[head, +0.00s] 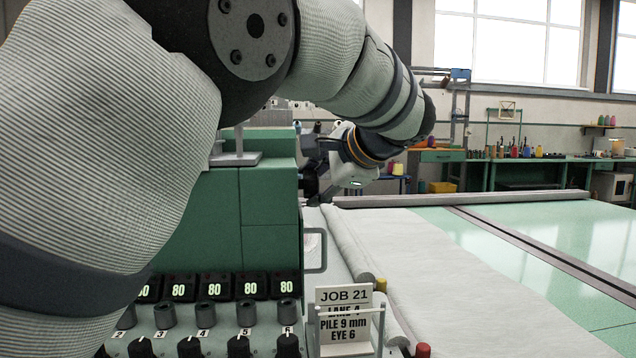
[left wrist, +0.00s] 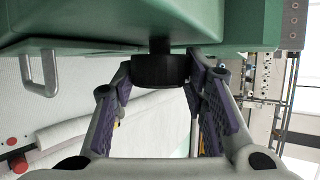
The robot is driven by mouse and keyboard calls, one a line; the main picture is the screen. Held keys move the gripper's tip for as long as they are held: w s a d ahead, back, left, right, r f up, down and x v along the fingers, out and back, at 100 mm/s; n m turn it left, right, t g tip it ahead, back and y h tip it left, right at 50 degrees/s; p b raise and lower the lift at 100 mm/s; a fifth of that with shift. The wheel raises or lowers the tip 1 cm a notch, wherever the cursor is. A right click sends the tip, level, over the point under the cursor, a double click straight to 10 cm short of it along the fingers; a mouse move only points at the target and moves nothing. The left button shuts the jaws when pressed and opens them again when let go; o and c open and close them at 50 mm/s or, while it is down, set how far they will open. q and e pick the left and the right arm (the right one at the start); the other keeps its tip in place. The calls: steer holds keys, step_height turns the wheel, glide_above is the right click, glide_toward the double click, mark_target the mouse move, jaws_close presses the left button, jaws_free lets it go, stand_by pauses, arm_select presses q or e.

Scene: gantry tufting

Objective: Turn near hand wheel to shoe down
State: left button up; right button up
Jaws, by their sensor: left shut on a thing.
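The near hand wheel (left wrist: 160,70) is a black, ribbed disc on a short dark stem under the green housing in the left wrist view. My left gripper (left wrist: 162,82) has its two purple-padded fingers on either side of the wheel and is shut on it. In the head view the left gripper (head: 328,178) is at the right side of the green machine head (head: 268,215), small and partly hidden by my own arm. The shoe cannot be made out in either view. My right gripper is not in view.
A JOB 21 card (head: 344,310) stands at the front, beside a panel of black knobs and displays reading 80 (head: 214,288). A metal handle (left wrist: 40,74) sticks out from the housing near the gripper. Pale cloth (head: 430,270) lies over the green table (head: 560,235).

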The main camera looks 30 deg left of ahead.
arm_select(q)
steer(key=shift+f+n+t+y, duration=0.1)
steer(key=shift+n+t+y, duration=0.3)
steer(key=shift+t+y, duration=0.7)
steer(key=shift+y, duration=0.3)
steer(key=o, duration=1.2)
